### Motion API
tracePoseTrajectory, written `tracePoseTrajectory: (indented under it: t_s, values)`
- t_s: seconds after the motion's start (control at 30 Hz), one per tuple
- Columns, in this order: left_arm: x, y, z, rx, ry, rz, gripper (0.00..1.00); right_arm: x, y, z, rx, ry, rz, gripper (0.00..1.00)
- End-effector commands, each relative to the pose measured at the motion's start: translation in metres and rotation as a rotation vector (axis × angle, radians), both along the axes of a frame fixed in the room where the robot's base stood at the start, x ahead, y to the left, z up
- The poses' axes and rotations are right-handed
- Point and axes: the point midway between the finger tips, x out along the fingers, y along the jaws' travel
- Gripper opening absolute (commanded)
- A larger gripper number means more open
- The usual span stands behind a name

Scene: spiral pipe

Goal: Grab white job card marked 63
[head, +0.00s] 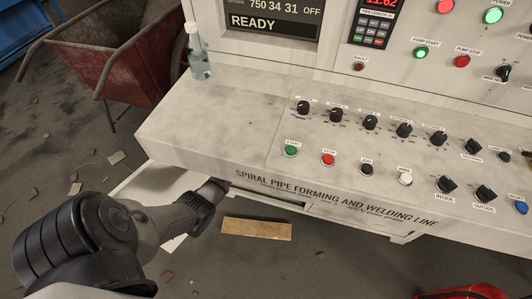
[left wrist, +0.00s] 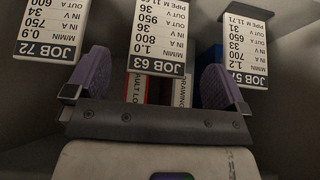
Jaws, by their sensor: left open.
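The white job card 63 (left wrist: 158,35) is in the left wrist view, upside down, at the top middle. Job card 72 (left wrist: 46,28) is to its left and job card 57 (left wrist: 246,40) to its right. My left gripper (left wrist: 156,64) is open, its two purple fingers spread to either side of card 63; I cannot tell whether they touch it. In the head view my left gripper (head: 212,190) reaches under the console's front edge, its tips hidden. The cards are not visible there. My right gripper is not in view.
Labelled red-and-white items, one FAULT LO (left wrist: 136,91) and one DRAWING (left wrist: 181,92), are between my fingers. The console (head: 220,120) overhangs the arm, with a bottle (head: 198,55) on it. A wooden board (head: 256,229) lies on the floor. A red cart (head: 115,50) stands at back left.

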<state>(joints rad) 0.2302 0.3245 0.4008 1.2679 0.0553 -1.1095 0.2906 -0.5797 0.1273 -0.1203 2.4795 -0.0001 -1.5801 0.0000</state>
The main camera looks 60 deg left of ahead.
Motion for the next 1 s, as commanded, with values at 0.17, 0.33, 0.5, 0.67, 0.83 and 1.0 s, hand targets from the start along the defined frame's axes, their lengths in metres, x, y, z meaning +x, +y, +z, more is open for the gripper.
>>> tracePoseTrajectory:
  t_s: [0.17,0.33,0.5,0.67,0.83,1.0]
  values:
    - [0.011,0.010,-0.023,-0.001,0.001,0.000,1.00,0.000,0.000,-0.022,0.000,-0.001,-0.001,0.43]
    - [0.018,0.016,-0.039,0.000,0.000,0.000,1.00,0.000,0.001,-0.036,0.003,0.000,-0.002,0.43]
    - [0.022,0.019,-0.044,0.000,0.000,0.000,1.00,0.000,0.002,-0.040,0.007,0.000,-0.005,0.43]
    - [0.022,0.019,-0.044,0.000,0.000,0.000,1.00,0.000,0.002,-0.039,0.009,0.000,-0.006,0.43]
    - [0.022,0.019,-0.044,0.000,0.000,0.000,0.93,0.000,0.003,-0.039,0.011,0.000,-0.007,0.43]
    - [0.022,0.019,-0.044,0.000,0.000,0.000,0.77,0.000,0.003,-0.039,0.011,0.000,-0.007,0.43]
